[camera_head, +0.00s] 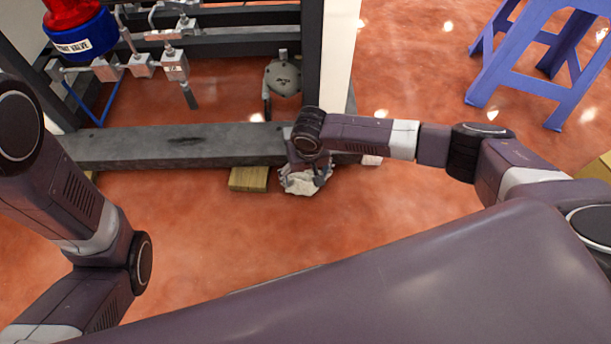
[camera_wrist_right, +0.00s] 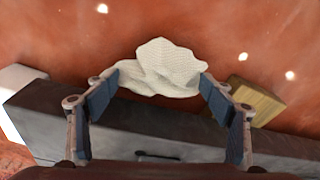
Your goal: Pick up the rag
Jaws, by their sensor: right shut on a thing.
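The white, crumpled rag (camera_head: 303,187) is at floor level, just in front of the dark grey beam of the frame. It also shows in the right wrist view (camera_wrist_right: 168,62). My right gripper (camera_wrist_right: 159,82) points down at it and is shut on the rag, which is bunched between the two fingertips and spreads out beyond them. In the head view, my right wrist hides part of the gripper. I cannot tell whether the rag is clear of the floor. My left arm is at the left, but its gripper is out of view.
The grey beam (camera_head: 180,147) runs behind the rag, with a wooden block (camera_head: 249,179) to the rag's left. A frame with pipes and a blue and red valve (camera_head: 80,36) stands behind. A blue stool (camera_head: 530,50) stands at the upper right. The reddish floor in front is clear.

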